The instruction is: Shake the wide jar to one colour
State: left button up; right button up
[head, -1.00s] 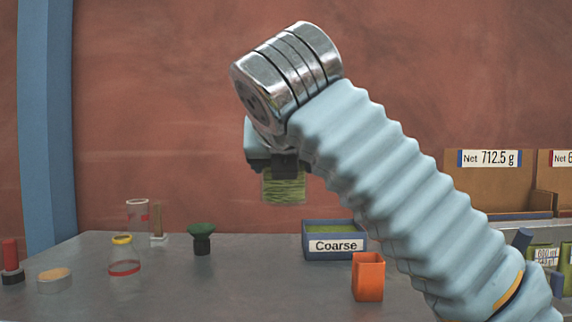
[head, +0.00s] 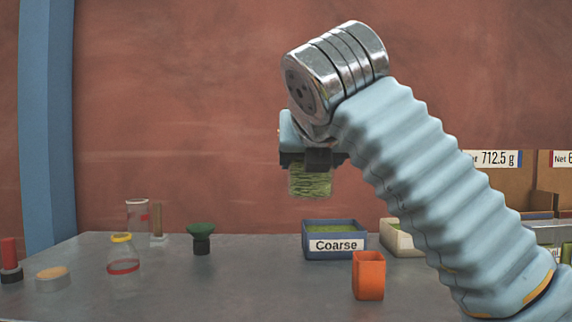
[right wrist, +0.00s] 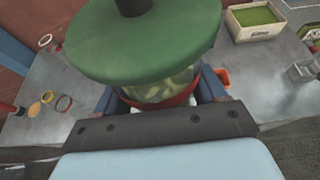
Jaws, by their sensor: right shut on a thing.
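My right gripper (head: 318,160) is raised above the bench, pointing down and shut on the wide jar (head: 311,183). The jar's contents look streaked in light and darker green. In the right wrist view the clear jar (right wrist: 160,88) shows mottled pale and green contents and a red band, between my blue fingers. A broad green piece with a dark knob (right wrist: 143,42) covers much of the jar there; how it joins the jar is hard to tell. My left gripper is not in view.
On the bench are a blue tray labelled Coarse (head: 335,242), an orange cup (head: 369,276), a green-topped black piece (head: 201,238), a clear flask (head: 123,265) and a pale tray (head: 402,238). Cardboard boxes (head: 485,190) stand at right. The air around the jar is clear.

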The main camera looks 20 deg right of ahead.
jog(key=a+p, duration=0.2)
jog(key=a, duration=0.7)
jog(key=d+b, duration=0.2)
jog(key=d, duration=0.7)
jog(key=shift+d, duration=0.25)
jog(key=a+p, duration=0.1)
jog(key=a, duration=0.3)
jog(key=shift+a, duration=0.25)
